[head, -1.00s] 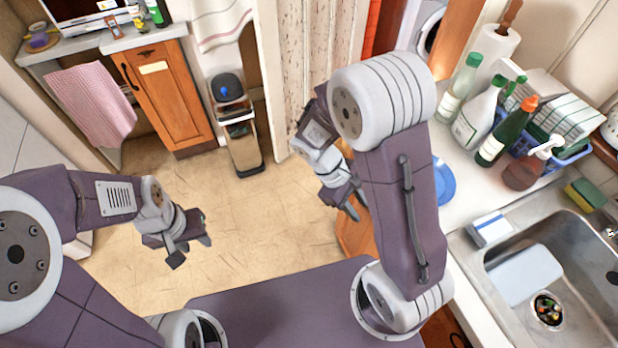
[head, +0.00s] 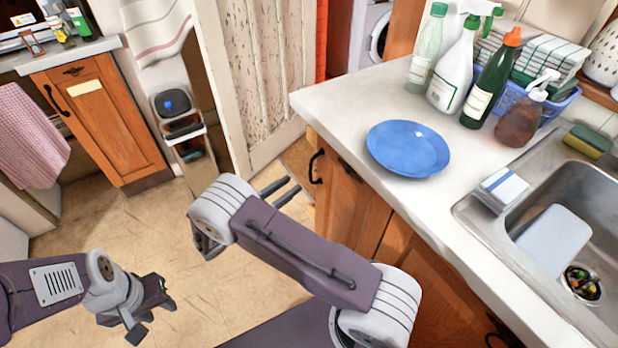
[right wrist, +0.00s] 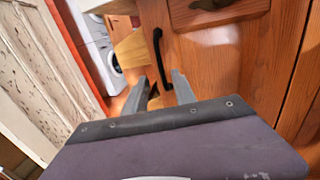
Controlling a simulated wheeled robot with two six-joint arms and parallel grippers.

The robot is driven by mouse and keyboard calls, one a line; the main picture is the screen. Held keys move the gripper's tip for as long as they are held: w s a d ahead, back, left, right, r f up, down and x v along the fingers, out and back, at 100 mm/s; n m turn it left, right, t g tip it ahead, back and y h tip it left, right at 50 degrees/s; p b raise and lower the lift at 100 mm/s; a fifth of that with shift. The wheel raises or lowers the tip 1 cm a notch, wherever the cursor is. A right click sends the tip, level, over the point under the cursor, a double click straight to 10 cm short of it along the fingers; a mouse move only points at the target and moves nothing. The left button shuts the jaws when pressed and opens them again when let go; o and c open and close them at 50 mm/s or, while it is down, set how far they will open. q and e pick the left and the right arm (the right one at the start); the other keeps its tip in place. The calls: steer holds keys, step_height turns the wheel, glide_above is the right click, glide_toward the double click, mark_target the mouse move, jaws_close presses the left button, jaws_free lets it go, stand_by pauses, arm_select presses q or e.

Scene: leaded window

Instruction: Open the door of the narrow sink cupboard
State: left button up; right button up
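The narrow sink cupboard's wooden door (head: 345,205) is below the worktop, partly hidden by my right arm in the head view. Its upright black bar handle (head: 317,167) is near the door's left edge. The door looks shut. My right gripper (head: 283,190) is open and empty, left of the handle in the head view. In the right wrist view, the handle (right wrist: 160,58) lies beyond the open fingers (right wrist: 163,88), its lower end between their tips; I cannot tell whether they touch. My left gripper (head: 154,317) is open and empty over the floor.
The worktop (head: 340,100) above the door carries a blue plate (head: 408,148), several bottles and a sink (head: 585,200). A weathered pale door (head: 265,70) and a bin (head: 185,125) stand to the left. The floor between the cupboards is clear.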

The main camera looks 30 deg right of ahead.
mark_target(311, 182)
steer(key=b+x, duration=0.1)
steer(key=x, duration=0.8)
steer(key=shift+s, duration=0.1)
jaws_close()
stand_by(1.0)
